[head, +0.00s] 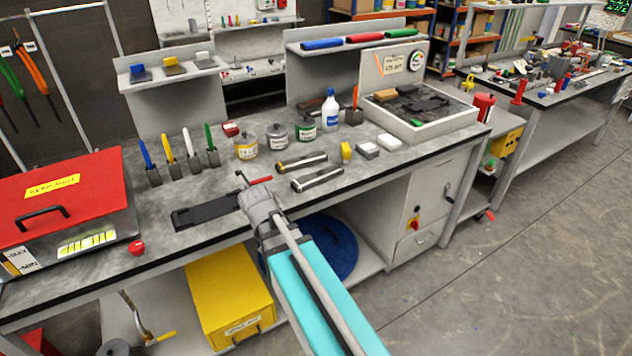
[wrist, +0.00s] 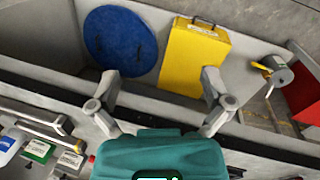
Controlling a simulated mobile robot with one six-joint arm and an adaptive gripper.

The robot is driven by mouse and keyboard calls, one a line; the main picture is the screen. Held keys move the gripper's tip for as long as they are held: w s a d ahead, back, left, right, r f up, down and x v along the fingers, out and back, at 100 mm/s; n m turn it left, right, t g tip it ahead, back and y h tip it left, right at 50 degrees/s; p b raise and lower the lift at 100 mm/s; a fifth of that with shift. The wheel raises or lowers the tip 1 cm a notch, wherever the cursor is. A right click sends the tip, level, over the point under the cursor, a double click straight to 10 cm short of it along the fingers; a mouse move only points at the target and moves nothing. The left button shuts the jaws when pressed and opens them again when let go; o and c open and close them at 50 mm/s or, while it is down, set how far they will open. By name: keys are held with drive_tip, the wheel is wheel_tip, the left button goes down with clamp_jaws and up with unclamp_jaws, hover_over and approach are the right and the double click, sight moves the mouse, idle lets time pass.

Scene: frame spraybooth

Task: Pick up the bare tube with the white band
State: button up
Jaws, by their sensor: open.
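Two bare metal tubes with dark ends lie on the bench to the right of my gripper in the head view. The nearer tube (head: 317,179) seems to carry a pale band, though it is small here. The farther tube (head: 302,161) shows a yellowish mark at its left part. In the wrist view the nearer tube (wrist: 32,117) is at the left edge, with the other below it, both outside my fingers. My gripper (wrist: 160,78) is open and empty, its fingers wide apart. In the head view my gripper (head: 257,200) is over the bench's front part.
Cans and a white bottle (head: 330,110) stand behind the tubes. A dark flat piece (head: 205,211) is left of my gripper. Upright coloured-handled tools and a red-lidded box (head: 62,200) are farther left.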

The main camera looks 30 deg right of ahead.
drive_tip(key=w+d+n+h+b, duration=0.3)
drive_tip(key=w+d+n+h, duration=0.25)
drive_tip(key=w+n, duration=0.4)
drive_tip(key=n+t+h+b, duration=0.1)
drive_tip(key=n+h+b, duration=0.1)
drive_tip(key=n+h, duration=0.35)
approach(295, 185)
drive_tip(key=shift+s+d+r, duration=0.2)
drive_tip(key=shift+d, duration=0.35)
drive_tip(key=shift+s+d+r, duration=0.15)
drive_tip(key=shift+d+r, duration=0.05)
drive_tip(key=shift+d, duration=0.35)
drive_tip(key=shift+w+r+n, duration=0.35)
drive_tip(key=shift+n, duration=0.15)
drive_tip(key=shift+d, duration=0.15)
drive_tip(key=b+x, duration=0.3)
drive_tip(key=x, duration=0.4)
drive_tip(key=shift+w+f, duration=0.1)
drive_tip(key=shift+f, duration=0.05)
drive_tip(key=shift+d+f, duration=0.15)
drive_tip(key=shift+d, duration=0.55)
